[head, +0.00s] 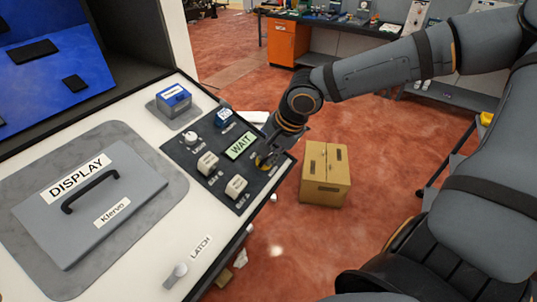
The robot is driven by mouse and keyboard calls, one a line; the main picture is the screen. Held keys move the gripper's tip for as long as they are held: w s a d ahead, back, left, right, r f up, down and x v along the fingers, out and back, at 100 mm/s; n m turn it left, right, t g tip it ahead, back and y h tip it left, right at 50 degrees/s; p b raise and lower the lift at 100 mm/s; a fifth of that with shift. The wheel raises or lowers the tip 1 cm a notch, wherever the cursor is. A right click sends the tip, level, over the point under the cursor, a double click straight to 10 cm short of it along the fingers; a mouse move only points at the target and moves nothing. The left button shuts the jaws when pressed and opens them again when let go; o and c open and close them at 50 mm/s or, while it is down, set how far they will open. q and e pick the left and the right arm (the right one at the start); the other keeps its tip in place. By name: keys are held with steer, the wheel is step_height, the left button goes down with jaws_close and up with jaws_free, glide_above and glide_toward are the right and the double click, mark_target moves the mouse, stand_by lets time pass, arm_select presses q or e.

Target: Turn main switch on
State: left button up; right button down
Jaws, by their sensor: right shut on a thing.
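A dark control panel (214,180) sits on the white slanted console top. My right gripper (266,158) is at the panel's right edge, shut on a small yellow and dark knob, which appears to be the main switch. My fingers cover most of it, and its label and position cannot be read. Just left of it, a lit green display (240,146) reads WAIT. A round white knob (193,138), a blue part (224,117) and two pale switches (207,163) (236,187) are also on the panel. My left gripper is out of view.
A grey hatch (90,245) labelled DISPLAY with a black handle (90,190) lies left of the panel. A latch knob (176,275) is at the front, and a blue box (173,99) behind. A cardboard box (325,174) stands on the red floor.

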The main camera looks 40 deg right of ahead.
steer(key=c, duration=1.4)
jaws_free()
steer(key=v, duration=1.2)
